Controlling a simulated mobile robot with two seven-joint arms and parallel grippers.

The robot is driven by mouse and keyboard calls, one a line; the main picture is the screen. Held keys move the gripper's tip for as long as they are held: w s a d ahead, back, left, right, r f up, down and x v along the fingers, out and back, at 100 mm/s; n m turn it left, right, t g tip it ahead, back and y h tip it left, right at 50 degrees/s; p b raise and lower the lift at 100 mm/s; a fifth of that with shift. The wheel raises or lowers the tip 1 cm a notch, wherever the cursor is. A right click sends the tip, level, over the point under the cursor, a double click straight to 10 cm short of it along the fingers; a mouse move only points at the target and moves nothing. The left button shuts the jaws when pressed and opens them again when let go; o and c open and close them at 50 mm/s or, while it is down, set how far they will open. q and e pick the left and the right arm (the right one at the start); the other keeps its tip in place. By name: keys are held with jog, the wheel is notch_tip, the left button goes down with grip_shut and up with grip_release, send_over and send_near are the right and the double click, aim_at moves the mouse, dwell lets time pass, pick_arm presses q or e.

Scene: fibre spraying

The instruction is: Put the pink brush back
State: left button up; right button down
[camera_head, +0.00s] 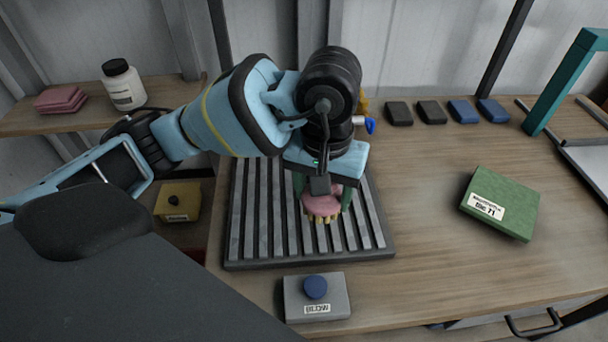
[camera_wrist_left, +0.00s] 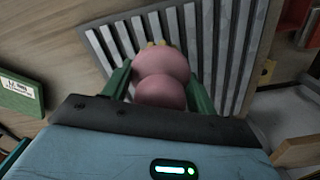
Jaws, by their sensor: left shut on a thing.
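My left gripper (camera_head: 322,200) is shut on the pink brush (camera_head: 321,202), with one green finger on each side of it. The brush has a rounded pink body and yellowish bristles that point down. It is over the grey slatted rack (camera_head: 262,215); I cannot tell whether the bristles touch the slats. In the left wrist view the pink brush (camera_wrist_left: 162,82) sits between the green fingers (camera_wrist_left: 160,88), above the slats (camera_wrist_left: 232,45). My right gripper is not in view.
A grey box with a blue button (camera_head: 315,287) stands in front of the rack. A green box (camera_head: 500,203) lies at the right. Dark and blue blocks (camera_head: 431,112) line the back. A white bottle (camera_head: 123,85) and pink pads (camera_head: 60,100) are on the left shelf. The table's middle right is clear.

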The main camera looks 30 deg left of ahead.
pick_arm(q)
jog(key=w+a, duration=0.2)
jog(key=a, duration=0.1)
jog(key=w+a, duration=0.1)
jog(key=a, duration=0.1)
jog(key=shift+w+a+f, duration=0.15)
jog(key=shift+w+f, duration=0.15)
jog(key=shift+w, duration=0.05)
jog(key=f, duration=0.1)
jog(key=a+f, duration=0.1)
jog(key=shift+w+f+p, duration=0.25)
jog(key=shift+f+p, duration=0.05)
jog(key=shift+p, duration=0.05)
jog(key=shift+f, duration=0.5)
jog(key=shift+d, duration=0.1)
jog(key=shift+f, duration=0.2)
jog(key=o, duration=1)
jog(key=shift+o, duration=0.2)
